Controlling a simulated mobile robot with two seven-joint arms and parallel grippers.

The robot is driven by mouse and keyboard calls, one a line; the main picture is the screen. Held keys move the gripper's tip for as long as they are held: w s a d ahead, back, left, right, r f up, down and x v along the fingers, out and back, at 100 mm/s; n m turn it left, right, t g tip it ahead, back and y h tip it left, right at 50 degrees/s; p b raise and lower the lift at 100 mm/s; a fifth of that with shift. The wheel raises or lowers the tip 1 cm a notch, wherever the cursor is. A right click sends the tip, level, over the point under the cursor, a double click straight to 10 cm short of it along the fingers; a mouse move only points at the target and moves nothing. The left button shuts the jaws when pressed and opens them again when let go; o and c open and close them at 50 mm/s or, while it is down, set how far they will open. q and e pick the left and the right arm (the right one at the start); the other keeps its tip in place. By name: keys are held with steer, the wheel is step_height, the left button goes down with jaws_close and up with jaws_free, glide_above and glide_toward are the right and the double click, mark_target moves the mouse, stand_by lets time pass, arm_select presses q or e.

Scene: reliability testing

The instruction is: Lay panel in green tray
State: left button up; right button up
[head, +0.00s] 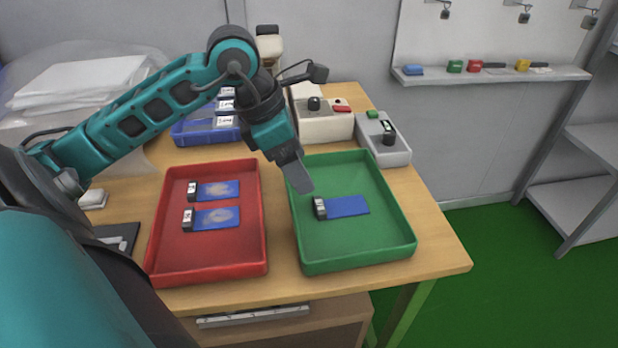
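A blue panel (347,206) with a dark-and-white block at its left end lies flat on the floor of the green tray (362,258). My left gripper (301,180) is above the left wall of the green tray, to the upper left of that panel and apart from it. Its fingers point down and show side-on as one grey slab, so I cannot tell whether they are open or shut. I see no panel in it. My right gripper is not in view.
A red tray (208,274) to the left holds two panels with pale smudges. Behind it a blue rack (190,133) holds several pieces, partly hidden by my arm. A white device (325,127) and a grey box (394,156) stand behind the green tray.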

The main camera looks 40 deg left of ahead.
arm_select(q)
steer(key=shift+v, duration=1.2)
